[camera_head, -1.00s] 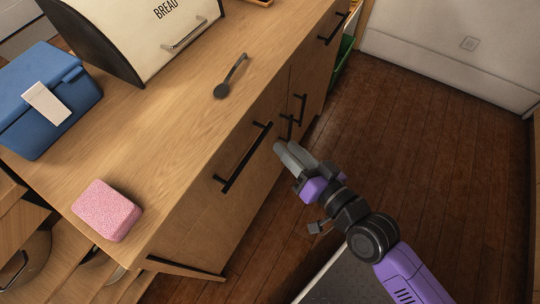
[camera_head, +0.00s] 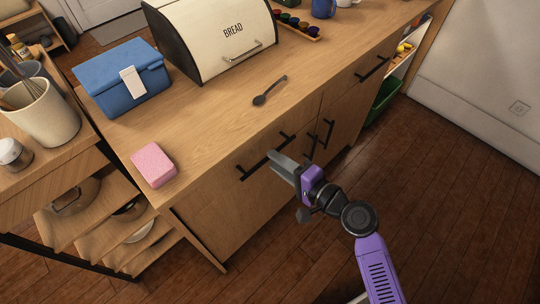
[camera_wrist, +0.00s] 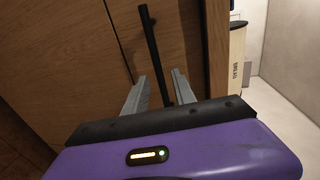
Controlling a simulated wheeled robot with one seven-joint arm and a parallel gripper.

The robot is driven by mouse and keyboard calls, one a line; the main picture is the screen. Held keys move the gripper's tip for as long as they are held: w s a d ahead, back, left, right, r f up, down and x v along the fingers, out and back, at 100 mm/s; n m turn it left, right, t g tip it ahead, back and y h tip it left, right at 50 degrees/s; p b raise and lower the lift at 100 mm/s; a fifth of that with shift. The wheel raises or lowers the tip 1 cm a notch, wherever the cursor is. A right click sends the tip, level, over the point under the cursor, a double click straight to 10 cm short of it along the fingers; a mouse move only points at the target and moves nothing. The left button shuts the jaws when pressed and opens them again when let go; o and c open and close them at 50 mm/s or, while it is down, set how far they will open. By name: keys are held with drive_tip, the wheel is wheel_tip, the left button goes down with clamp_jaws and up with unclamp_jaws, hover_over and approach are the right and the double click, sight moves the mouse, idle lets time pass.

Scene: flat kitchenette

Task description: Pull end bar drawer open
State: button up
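The wooden counter unit (camera_head: 215,225) has a front panel with a long black bar handle (camera_head: 265,157) near its top edge. This panel looks flush with the unit's front. My gripper (camera_head: 281,165) is at the right half of this handle, its grey fingers pointing toward the panel. In the wrist view, the black handle (camera_wrist: 153,50) runs between the two fingers of my gripper (camera_wrist: 160,92), which are apart on either side of it. I cannot tell whether a finger touches the handle. Another bar handle (camera_head: 372,68) is on the far right drawer front.
Vertical door handles (camera_head: 328,133) are just right of my gripper. On the counter are a pink sponge (camera_head: 154,165), a blue box (camera_head: 120,80), a dark spoon (camera_head: 269,91) and a bread bin (camera_head: 215,40). The wooden floor (camera_head: 440,190) on the right is clear.

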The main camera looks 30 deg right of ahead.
drive_tip(key=shift+x, duration=1.75)
clamp_jaws()
drive_tip(key=shift+s, duration=0.1)
